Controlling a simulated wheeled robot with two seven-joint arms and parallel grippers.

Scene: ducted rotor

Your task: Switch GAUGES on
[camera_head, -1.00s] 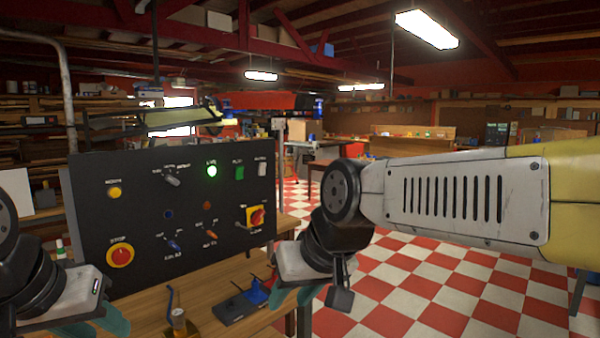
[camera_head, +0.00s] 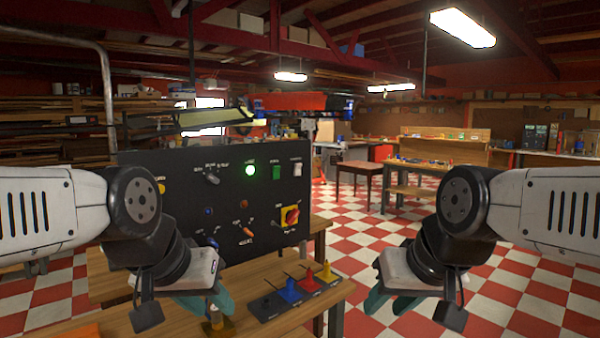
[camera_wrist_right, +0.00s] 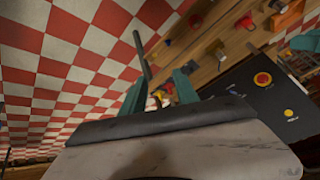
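The black control panel (camera_head: 150,225) stands on the wooden bench at left centre of the head view. It carries a lit green lamp (camera_head: 250,170), a green rocker (camera_head: 276,172), a white rocker (camera_head: 297,169), a grey rotary knob (camera_head: 212,177), a blue toggle (camera_head: 213,243), an orange toggle (camera_head: 248,231) and a red-and-yellow rotary switch (camera_head: 291,216). Labels are too small to read, so I cannot tell which is GAUGES. My left gripper (camera_head: 210,302) is open in front of the panel's lower left. My right gripper (camera_head: 391,302), also in the wrist view (camera_wrist_right: 160,92), is open and empty, right of the bench.
A small brass-coloured item (camera_head: 217,326) stands beneath my left gripper. Checkered floor (camera_head: 370,245) is open right of the bench; other tables stand behind.

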